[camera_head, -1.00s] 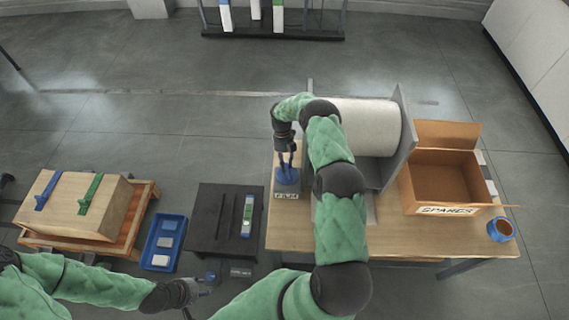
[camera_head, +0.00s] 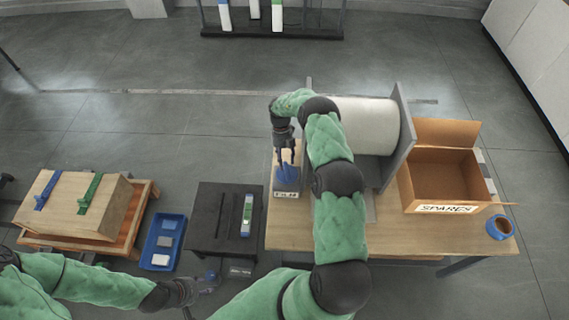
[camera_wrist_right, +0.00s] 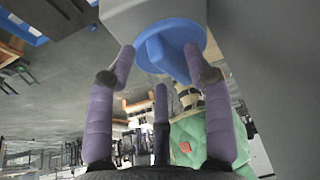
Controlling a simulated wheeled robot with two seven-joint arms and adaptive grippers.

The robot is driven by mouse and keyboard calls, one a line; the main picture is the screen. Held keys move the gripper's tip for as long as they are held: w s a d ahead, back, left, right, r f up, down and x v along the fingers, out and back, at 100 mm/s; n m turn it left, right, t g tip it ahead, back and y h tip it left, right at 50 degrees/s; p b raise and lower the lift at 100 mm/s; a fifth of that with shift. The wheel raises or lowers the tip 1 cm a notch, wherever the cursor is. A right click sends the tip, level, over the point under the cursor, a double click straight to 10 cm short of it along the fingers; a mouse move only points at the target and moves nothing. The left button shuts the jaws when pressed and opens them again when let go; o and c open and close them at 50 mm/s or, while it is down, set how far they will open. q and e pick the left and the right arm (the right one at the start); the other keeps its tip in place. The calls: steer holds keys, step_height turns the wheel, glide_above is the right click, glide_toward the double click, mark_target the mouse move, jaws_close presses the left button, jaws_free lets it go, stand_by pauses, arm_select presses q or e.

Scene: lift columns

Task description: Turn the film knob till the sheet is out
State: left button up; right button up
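The blue film knob (camera_head: 287,174) sits on a pale housing with a small label (camera_head: 286,194) at the left of the wooden table. In the right wrist view the knob (camera_wrist_right: 168,50) is a round disc with a raised wedge-shaped grip. My right gripper (camera_head: 286,158) is at the knob, its fingertips (camera_wrist_right: 160,52) on either side of the raised grip. A gap shows by the left finger; firm contact cannot be seen. A large white roll (camera_head: 365,125) lies behind my right arm, partly hidden. My left gripper (camera_head: 205,284) is low at the left, its finger spread unclear.
A grey upright panel (camera_head: 398,140) stands right of the roll. An open cardboard box labelled SPARES (camera_head: 447,209) and a blue-rimmed cup (camera_head: 499,228) are at the table's right. A black stand (camera_head: 213,250), blue tray (camera_head: 150,256) and wooden box (camera_head: 110,210) are left.

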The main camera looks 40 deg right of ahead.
steer(key=v, duration=1)
stand_by(0.3)
